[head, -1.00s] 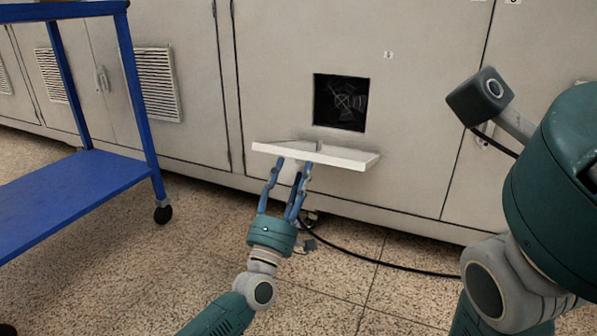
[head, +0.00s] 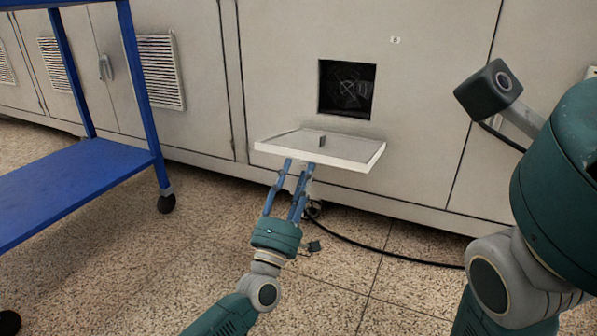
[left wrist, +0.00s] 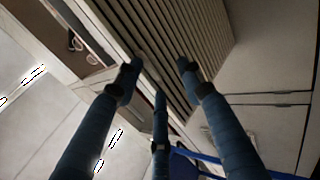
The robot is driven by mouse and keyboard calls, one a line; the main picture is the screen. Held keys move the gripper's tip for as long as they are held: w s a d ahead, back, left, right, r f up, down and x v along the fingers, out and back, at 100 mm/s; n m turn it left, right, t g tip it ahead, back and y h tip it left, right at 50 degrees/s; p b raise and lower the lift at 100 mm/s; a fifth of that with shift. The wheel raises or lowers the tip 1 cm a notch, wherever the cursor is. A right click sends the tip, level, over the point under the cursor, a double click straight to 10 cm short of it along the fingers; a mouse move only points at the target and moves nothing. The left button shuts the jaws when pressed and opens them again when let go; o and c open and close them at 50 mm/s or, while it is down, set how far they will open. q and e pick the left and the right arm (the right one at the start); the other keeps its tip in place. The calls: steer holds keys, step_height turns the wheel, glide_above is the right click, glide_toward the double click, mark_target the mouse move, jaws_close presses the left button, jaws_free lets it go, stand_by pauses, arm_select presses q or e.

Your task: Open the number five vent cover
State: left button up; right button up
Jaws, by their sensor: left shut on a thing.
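The number five vent cover (head: 350,149) is a pale flat panel. It is swung down and out below a square dark opening (head: 347,90) with a fan inside, under the small "5" label (head: 395,40). Its inner face with a small upright tab shows on top. My left gripper (head: 300,166) reaches up from below and is shut on the cover near its front edge; the cover hides the fingertips. In the left wrist view, the cover's slatted outer face (left wrist: 170,40) is between and behind the fingers (left wrist: 158,80). My right gripper is out of view.
A blue cart (head: 75,180) stands at the left. Other closed slatted vents (head: 160,72) are on the cabinets at the left. A black cable (head: 400,258) lies on the speckled floor below the cover. My own right arm fills the right side.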

arm_select(q)
step_height(320, 180, down, 10)
steer(key=s+a, duration=0.1)
steer(key=s, duration=0.1)
steer(key=shift+s+a+r, duration=0.15)
steer(key=shift+s+r, duration=0.1)
steer(key=shift+s, duration=0.1)
stand_by(0.5)
stand_by(0.5)
steer(key=v, duration=1.2)
